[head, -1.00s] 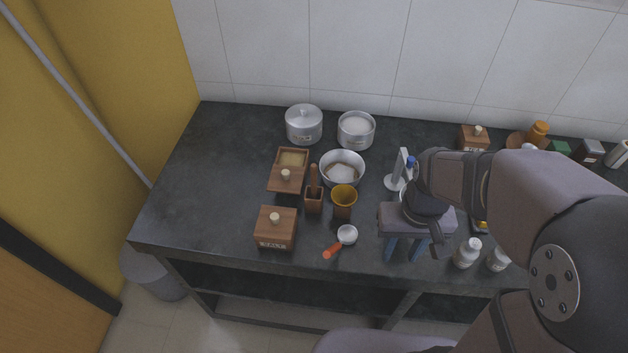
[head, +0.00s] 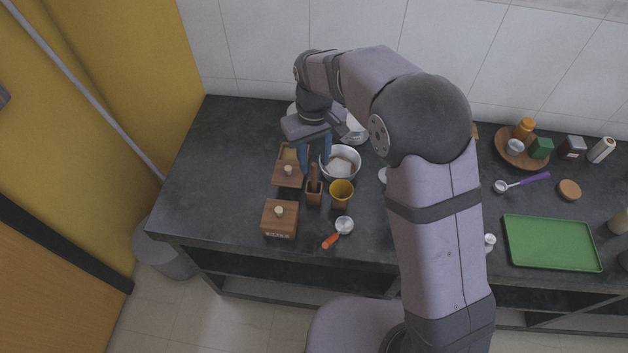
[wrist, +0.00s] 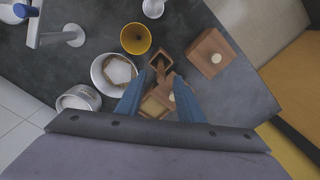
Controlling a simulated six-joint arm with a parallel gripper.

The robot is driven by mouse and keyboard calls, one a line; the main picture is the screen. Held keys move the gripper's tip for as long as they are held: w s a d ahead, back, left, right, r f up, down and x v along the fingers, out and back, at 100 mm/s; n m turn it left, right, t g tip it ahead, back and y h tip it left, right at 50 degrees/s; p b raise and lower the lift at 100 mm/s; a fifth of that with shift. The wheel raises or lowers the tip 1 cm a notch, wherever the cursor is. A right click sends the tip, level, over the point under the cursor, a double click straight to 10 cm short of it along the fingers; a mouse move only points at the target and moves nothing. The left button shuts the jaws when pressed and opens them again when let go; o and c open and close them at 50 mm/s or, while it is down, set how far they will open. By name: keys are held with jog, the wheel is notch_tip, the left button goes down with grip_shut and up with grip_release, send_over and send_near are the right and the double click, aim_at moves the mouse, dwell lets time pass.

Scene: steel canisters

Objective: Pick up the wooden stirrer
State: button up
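The wooden stirrer (head: 314,174) stands in a small square wooden holder (head: 314,194), its handle pointing up. In the wrist view the stirrer (wrist: 159,66) shows end-on in its holder (wrist: 168,54), just beyond the fingertips. My gripper (head: 314,160) is open with its blue fingers pointing down and apart, above the area around the stirrer, the white bowl and the wooden box. In the wrist view my gripper (wrist: 158,84) has nothing between its fingers except the open box below. How high the fingertips are above the stirrer, I cannot tell.
Close around the holder are an open wooden box (head: 288,178), a white bowl (head: 354,167), an amber cup (head: 341,194) and a closed wooden box (head: 280,218). A red-handled scoop (head: 338,231) lies in front. A green tray (head: 550,242) is at the right.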

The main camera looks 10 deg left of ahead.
aim_at(314, 177)
jog(key=shift+s+f+p, duration=0.15)
jog(key=shift+f+p, duration=1.4)
jog(key=shift+f, duration=2.05)
grip_shut()
